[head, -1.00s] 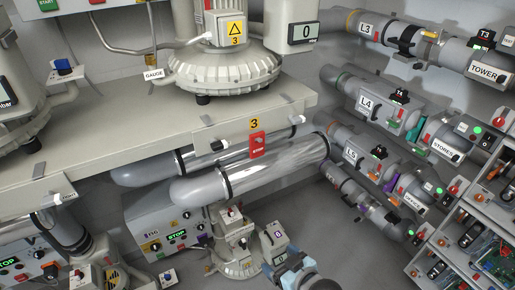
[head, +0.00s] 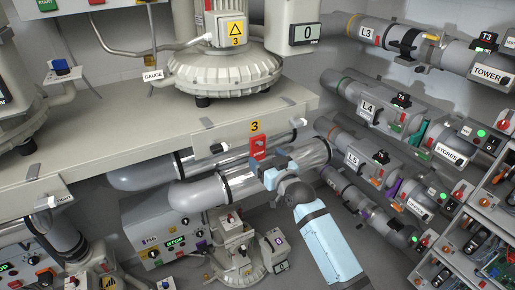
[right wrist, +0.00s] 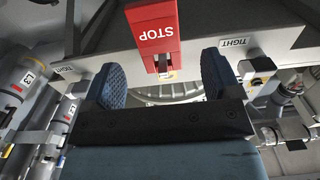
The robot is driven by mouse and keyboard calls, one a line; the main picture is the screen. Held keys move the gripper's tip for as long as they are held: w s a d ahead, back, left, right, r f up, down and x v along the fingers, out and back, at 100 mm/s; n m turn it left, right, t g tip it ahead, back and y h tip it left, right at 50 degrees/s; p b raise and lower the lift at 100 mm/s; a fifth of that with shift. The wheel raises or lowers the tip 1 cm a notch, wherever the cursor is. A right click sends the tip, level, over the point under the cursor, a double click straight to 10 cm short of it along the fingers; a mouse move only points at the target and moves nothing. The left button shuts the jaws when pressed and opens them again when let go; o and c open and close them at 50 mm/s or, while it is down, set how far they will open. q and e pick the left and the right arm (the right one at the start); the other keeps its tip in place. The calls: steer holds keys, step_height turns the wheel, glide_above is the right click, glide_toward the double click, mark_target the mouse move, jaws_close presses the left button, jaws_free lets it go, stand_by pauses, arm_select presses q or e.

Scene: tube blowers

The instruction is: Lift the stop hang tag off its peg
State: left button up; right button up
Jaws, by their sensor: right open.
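The red stop tag (head: 258,146) hangs on the front edge of the beige bench, under the yellow "3" label. In the right wrist view the tag (right wrist: 153,27) shows white "STOP" lettering and a slot near its end, with a dark peg-like piece at the slot. My right gripper (head: 271,175) is just below and in front of the tag. In the right wrist view its two blue padded fingers (right wrist: 163,75) are spread apart, with the tag's end between and beyond them. I cannot see contact with the tag. My left gripper is not in view.
Shiny grey pipes (head: 240,182) run below the bench, close to my right gripper. A beige bench (head: 100,130) carries a large blower (head: 225,70) above. Labelled pipes and a shelf stand at right.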

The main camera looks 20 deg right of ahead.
mark_target(259, 148)
steer(key=shift+w+a+r+p, duration=0.15)
steer(key=shift+w+p, duration=0.5)
steer(key=shift+w, duration=2.1)
steer(key=c, duration=1)
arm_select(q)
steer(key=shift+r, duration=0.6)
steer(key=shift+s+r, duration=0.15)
arm_select(e)
steer(key=shift+r, duration=0.2)
